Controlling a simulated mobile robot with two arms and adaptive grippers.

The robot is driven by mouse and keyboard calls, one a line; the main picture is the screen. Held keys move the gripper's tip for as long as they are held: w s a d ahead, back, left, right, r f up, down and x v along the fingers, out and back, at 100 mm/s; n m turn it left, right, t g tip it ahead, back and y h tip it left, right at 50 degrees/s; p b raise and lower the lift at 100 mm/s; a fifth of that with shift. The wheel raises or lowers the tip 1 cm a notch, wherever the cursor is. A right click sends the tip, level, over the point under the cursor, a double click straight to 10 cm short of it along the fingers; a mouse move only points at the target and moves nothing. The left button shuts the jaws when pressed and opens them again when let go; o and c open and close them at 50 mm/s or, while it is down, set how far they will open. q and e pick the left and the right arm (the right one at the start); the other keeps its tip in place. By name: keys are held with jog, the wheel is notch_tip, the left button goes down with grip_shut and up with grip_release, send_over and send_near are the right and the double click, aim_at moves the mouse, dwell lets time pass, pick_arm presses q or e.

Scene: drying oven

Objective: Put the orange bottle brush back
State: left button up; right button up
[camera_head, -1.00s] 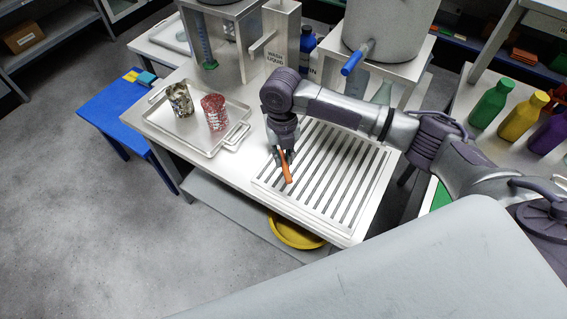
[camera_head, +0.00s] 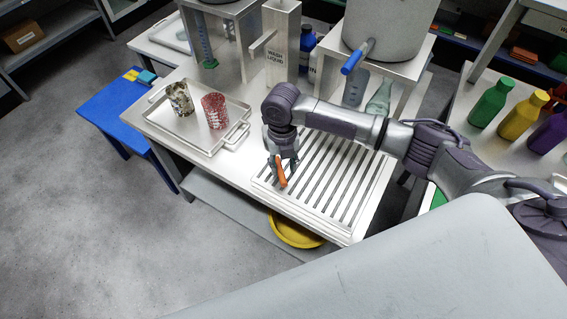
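The orange bottle brush (camera_head: 281,173) shows as a short orange length over the left part of the slotted draining rack (camera_head: 345,195). It is steeply tilted in the picture, and its bristles cannot be made out. My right gripper (camera_head: 283,178) points down from the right arm, with its fingers around the brush, and appears shut on it. I cannot tell whether the brush touches the rack. My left gripper is not in view.
A metal tray (camera_head: 190,140) with a patterned cup (camera_head: 180,99) and a red patterned cup (camera_head: 214,111) stands left of the rack. Behind are a wash liquid box (camera_head: 283,45) and a large pot (camera_head: 385,25). A yellow basin (camera_head: 293,232) sits below.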

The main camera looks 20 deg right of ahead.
jog(key=shift+r+p, duration=0.35)
jog(key=shift+r, duration=0.25)
notch_tip(320, 180, up, 11)
jog(key=w+p, duration=0.1)
jog(key=p, duration=1)
jog(key=shift+r, duration=0.2)
